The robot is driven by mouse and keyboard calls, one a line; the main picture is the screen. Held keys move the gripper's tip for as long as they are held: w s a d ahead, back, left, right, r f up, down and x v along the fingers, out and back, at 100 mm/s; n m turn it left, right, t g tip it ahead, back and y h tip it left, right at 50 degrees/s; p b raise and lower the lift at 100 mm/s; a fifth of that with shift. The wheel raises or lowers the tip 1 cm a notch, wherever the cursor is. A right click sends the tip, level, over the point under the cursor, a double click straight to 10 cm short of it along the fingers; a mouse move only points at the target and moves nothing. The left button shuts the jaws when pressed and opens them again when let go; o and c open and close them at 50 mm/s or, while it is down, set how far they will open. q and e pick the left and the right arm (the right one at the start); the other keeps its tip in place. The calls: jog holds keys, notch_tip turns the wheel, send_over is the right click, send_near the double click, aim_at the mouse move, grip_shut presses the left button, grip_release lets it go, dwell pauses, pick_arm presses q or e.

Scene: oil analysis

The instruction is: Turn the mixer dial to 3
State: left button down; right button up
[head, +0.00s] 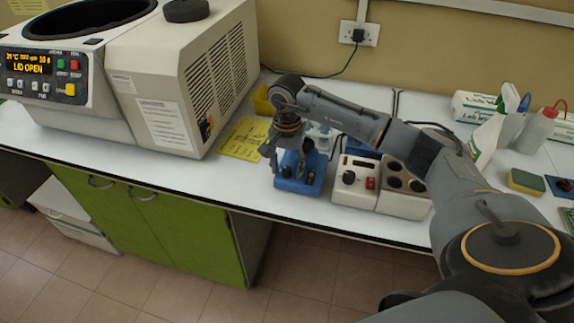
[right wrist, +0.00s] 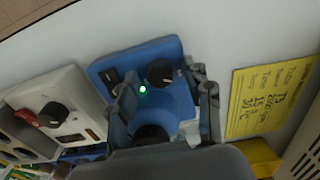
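The blue mixer (head: 299,184) stands on the white bench near its front edge. In the right wrist view the mixer (right wrist: 175,55) shows a round black dial (right wrist: 160,72), a lit green lamp (right wrist: 142,89) beside it and a dark switch. The dial's setting is too small to read. My right gripper (right wrist: 165,82) is open, with one finger on each side of the dial and the mixer's blue body; I cannot tell if they touch. In the head view the right gripper (head: 287,150) is above the mixer and partly hides it. My left gripper is not in view.
A cream device with a black knob and red switch (head: 355,182) stands close to the mixer's right. A yellow note (head: 244,139) lies to its left, before the large centrifuge (head: 165,80). A yellow container (head: 262,100) stands behind. A sponge (head: 526,182) lies far right.

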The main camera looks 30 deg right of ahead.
grip_shut()
